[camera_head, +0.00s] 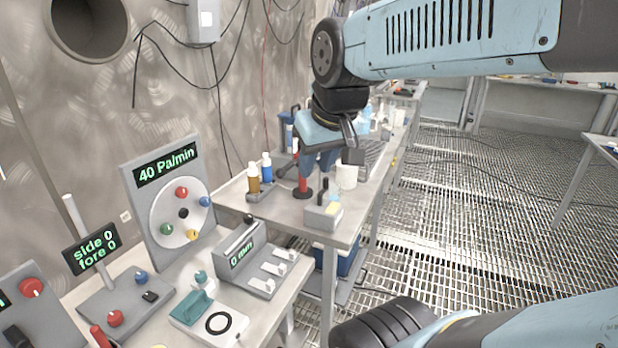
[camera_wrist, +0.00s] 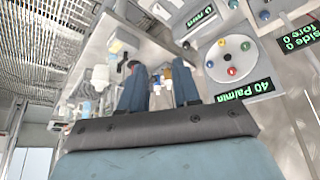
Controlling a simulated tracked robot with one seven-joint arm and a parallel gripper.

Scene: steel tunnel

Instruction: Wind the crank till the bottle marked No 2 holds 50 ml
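My gripper (camera_head: 319,168) hangs fingers-down over the far bench, close to a red post on a dark round base (camera_head: 303,192). A dark arm-like part (camera_head: 284,170) beside the post may be the crank; my fingers partly hide this spot. In the wrist view my two blue fingers (camera_wrist: 160,75) are apart with nothing seen held between them. Two small bottles, an amber one (camera_head: 253,180) and a blue-capped one (camera_head: 267,168), stand in a grey holder left of the post. I cannot read any No 2 mark or fill level.
A white jar (camera_head: 347,177) and a grey box with a dark knob (camera_head: 322,215) stand close by my gripper. Grated floor (camera_head: 470,210) lies right.

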